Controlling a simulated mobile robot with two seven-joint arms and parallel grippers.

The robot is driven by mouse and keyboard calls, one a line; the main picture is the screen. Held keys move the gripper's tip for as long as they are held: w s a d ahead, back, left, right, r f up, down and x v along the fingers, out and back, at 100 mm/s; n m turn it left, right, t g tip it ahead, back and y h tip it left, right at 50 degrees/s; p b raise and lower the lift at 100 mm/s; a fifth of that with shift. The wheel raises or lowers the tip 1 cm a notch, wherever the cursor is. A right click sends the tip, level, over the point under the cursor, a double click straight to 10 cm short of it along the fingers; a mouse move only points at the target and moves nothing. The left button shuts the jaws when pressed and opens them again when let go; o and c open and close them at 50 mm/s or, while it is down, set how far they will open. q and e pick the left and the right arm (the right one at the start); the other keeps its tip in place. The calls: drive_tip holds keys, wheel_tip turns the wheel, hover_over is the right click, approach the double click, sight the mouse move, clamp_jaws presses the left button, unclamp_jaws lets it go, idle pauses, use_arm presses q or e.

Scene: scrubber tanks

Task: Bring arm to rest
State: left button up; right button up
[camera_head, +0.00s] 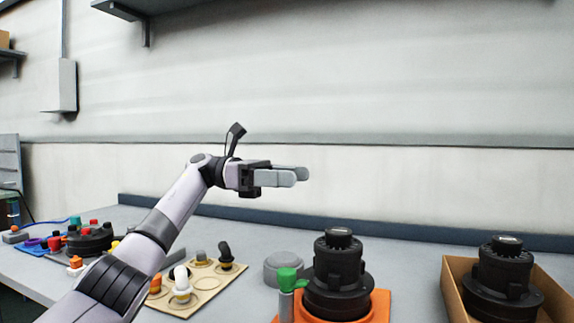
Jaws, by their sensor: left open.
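My left arm comes in from the lower left, and my left gripper (301,175) is raised above the workbench (235,226), pointing right. Its grey fingers show from the side, one partly behind the other; it is open and I see nothing between them. The gripper is above and apart from everything on the bench. My right gripper is not in this view.
A black tank unit (336,270) stands on an orange base (380,305); another (503,270) sits in a cardboard box (455,285). A green-topped part (288,280), a grey round part (283,268) and a board (208,283) with several fittings are nearby. A wall shelf (150,6) hangs above.

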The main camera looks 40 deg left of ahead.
use_arm(q)
drive_tip(key=shift+r, duration=0.45)
